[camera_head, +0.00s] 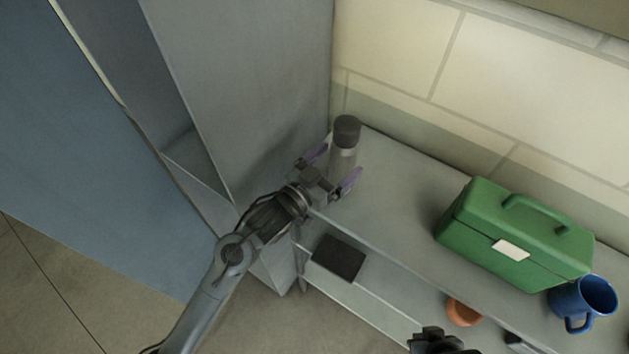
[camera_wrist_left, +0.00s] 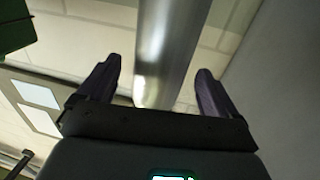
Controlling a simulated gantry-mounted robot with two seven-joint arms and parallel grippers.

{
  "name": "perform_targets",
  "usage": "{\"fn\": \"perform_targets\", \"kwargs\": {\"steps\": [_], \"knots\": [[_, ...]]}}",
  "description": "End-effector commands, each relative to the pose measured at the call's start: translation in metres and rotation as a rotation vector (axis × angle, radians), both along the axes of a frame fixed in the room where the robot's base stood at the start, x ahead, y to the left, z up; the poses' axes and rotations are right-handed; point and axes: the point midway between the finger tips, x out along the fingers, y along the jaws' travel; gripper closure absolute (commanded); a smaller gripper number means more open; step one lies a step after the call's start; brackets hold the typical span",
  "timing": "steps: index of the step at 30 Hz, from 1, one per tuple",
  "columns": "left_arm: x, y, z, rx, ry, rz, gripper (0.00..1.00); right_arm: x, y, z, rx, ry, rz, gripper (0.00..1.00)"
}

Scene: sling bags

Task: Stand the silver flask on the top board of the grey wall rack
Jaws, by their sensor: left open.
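The silver flask (camera_head: 343,152), with a dark cap, stands upright on the top board of the grey wall rack (camera_head: 390,185), at its far left end near the wall. My left gripper (camera_head: 336,170) is open at the flask, one purple-tipped finger on each side of it. In the left wrist view the flask (camera_wrist_left: 165,50) rises between the two spread fingers (camera_wrist_left: 158,85), with visible gaps on both sides. The flask's lower part is partly hidden by the gripper in the head view. A dark piece of my right arm shows at the bottom edge; its fingers cannot be made out.
A green toolbox (camera_head: 485,245) and a blue mug (camera_head: 582,303) stand on the top board to the right. A dark box (camera_head: 338,258) and an orange object (camera_head: 463,312) sit lower down. A tall grey cabinet (camera_head: 250,90) stands close on the left. The board between flask and toolbox is clear.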

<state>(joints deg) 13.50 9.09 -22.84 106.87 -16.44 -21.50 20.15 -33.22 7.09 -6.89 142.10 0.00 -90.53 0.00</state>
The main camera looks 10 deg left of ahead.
Motion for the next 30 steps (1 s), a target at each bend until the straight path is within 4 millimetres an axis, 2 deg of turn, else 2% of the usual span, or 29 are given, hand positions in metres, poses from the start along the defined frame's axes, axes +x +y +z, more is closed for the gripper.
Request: {"fn": "perform_targets", "kwargs": {"steps": [3, 9, 16, 19, 22, 25, 29, 30], "knots": [[-0.019, 0.014, -0.003, 0.003, -0.001, 0.001, 0.07, 0.000, 0.000, -0.007, 0.001, 0.000, -0.001, 1.00], [-0.044, 0.033, -0.002, 0.001, 0.000, 0.001, 0.07, 0.000, 0.001, -0.012, 0.004, 0.001, -0.003, 1.00], [-0.059, 0.043, -0.001, 0.002, 0.002, 0.001, 0.07, 0.000, 0.001, -0.015, 0.007, 0.001, -0.004, 1.00], [-0.063, 0.050, -0.009, 0.016, 0.029, 0.027, 0.07, 0.000, 0.001, -0.015, 0.007, 0.001, -0.004, 1.00], [-0.071, 0.064, -0.032, 0.059, 0.108, 0.096, 0.07, 0.000, 0.002, -0.015, 0.007, 0.000, -0.004, 1.00], [-0.090, 0.091, -0.071, 0.136, 0.253, 0.200, 0.07, 0.000, 0.001, -0.015, 0.007, 0.000, -0.004, 1.00], [-0.138, 0.134, -0.128, 0.265, 0.506, 0.327, 0.07, 0.000, 0.001, -0.015, 0.005, 0.000, -0.004, 1.00], [-0.156, 0.146, -0.144, 0.304, 0.589, 0.357, 0.07, 0.000, 0.001, -0.014, 0.005, 0.000, -0.004, 1.00]]}}
